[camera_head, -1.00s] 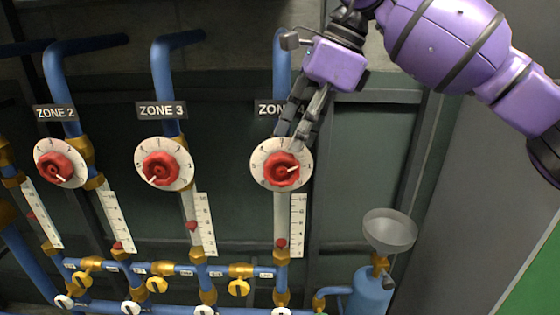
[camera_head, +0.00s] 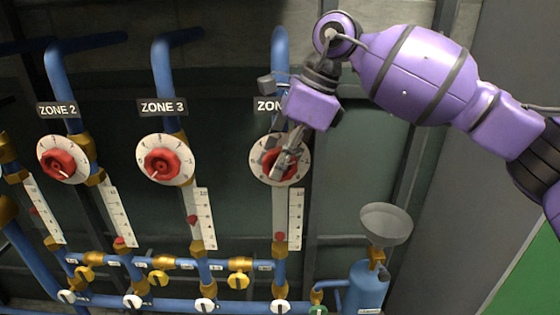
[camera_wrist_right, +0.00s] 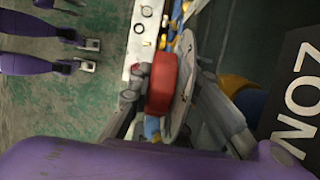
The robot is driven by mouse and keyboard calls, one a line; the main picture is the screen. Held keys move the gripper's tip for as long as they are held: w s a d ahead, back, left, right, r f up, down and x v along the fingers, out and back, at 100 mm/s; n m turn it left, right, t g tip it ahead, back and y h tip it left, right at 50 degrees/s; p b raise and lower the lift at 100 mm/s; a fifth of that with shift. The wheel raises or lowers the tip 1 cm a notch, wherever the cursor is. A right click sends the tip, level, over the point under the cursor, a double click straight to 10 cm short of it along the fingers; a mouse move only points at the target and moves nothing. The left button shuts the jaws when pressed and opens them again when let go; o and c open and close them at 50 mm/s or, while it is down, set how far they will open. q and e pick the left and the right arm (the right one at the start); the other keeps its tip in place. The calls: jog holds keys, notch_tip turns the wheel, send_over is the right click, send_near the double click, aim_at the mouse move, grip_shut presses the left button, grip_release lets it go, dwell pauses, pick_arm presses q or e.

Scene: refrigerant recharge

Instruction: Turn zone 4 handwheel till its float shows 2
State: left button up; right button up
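The zone 4 handwheel (camera_head: 270,160) is a red knob on a round white dial (camera_head: 258,172), partly hidden behind my right gripper (camera_head: 287,163). Its pointer cannot be made out. In the right wrist view the red handwheel (camera_wrist_right: 162,85) lies between the spread fingers of my right gripper (camera_wrist_right: 178,85). One finger is close beside its rim; contact is unclear. The other finger is apart from it, past the dial edge. The zone 4 float (camera_head: 280,237) is red and sits low beside its white scale (camera_head: 296,218). My left gripper is not identifiable in view.
The zone 3 handwheel (camera_head: 162,163) and zone 2 handwheel (camera_head: 60,164) stand to the left on similar dials. Yellow valves (camera_head: 238,281) line the lower pipes. A grey funnel (camera_head: 386,222) stands above a blue canister (camera_head: 369,288) at lower right.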

grip_shut()
